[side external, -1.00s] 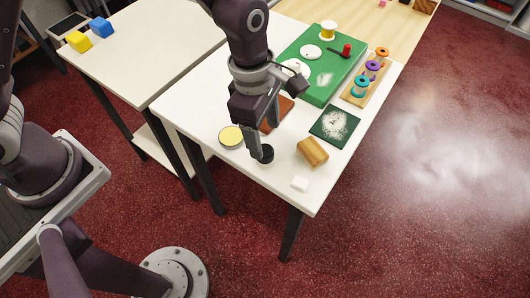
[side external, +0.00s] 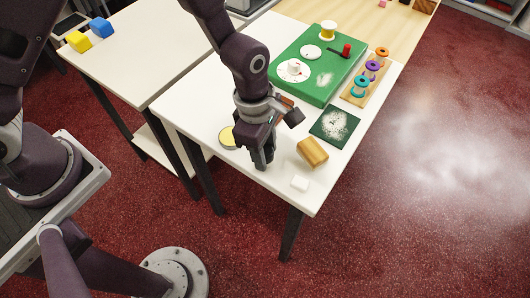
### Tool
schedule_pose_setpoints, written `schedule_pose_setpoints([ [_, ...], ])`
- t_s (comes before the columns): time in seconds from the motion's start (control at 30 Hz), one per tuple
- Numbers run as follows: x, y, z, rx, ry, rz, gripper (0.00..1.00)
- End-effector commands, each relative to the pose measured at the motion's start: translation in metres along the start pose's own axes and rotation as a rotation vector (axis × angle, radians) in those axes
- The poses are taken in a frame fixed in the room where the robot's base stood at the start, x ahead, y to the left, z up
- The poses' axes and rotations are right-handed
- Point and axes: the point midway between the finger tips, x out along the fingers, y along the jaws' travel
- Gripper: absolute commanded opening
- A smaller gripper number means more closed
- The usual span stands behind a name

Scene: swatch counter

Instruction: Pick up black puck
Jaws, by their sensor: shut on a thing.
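My gripper (side external: 264,163) points down at the front part of the white table (side external: 230,185), with its fingertips low, at or close to the tabletop. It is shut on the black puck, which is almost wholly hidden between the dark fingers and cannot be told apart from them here. Whether the puck touches the table cannot be seen.
Left of my gripper is a round yellow-topped tin (side external: 227,137), partly covered. To the right lie a wooden block (side external: 313,152), a white block (side external: 300,183) and a dark green speckled square (side external: 335,125). Behind stand a green board (side external: 318,82) and a ring rack (side external: 360,92).

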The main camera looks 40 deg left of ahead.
Motion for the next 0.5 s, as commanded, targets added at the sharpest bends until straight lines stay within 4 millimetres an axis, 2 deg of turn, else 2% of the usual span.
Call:
schedule_pose_setpoints([
  [0.17,-0.002,0.0,0.0,0.0,-0.001,0.001,0.0],
  [0.23,-0.01,0.001,0.002,0.001,-0.002,0.004,0.0],
  [0.5,-0.077,0.001,0.01,0.002,-0.004,0.005,0.0],
])
